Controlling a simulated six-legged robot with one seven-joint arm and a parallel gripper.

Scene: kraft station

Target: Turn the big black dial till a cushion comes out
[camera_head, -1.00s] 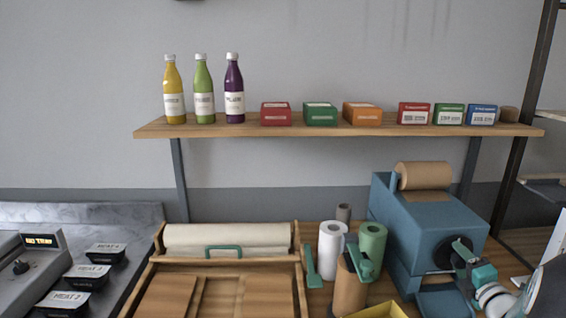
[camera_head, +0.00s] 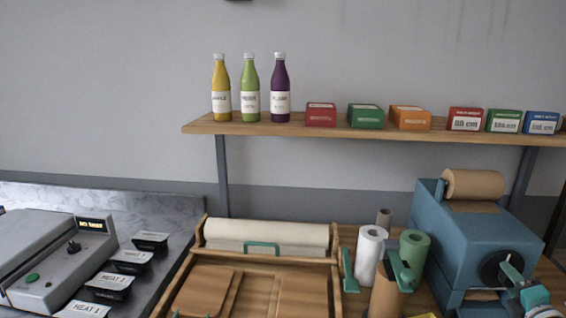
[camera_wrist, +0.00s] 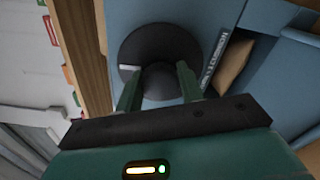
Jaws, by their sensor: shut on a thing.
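The big black dial (camera_head: 496,268) is on the front of a blue machine (camera_head: 470,235) at the right of the head view. In the wrist view the dial (camera_wrist: 138,50) is a round black disc with a raised knob (camera_wrist: 162,82) and a pale mark near its left edge. My gripper (camera_wrist: 157,88) is shut on the dial's knob, with one green finger on each side; it also shows at the dial in the head view (camera_head: 512,283). A brown paper roll (camera_head: 473,184) sits on top of the machine. Brown paper (camera_wrist: 232,66) shows in an opening beside the dial.
Left of the machine stand a white roll (camera_head: 370,254), a green roll (camera_head: 413,250) and a brown roll (camera_head: 386,297). A wooden tray (camera_head: 262,262) is at the centre. A shelf (camera_head: 400,132) with bottles and boxes runs above.

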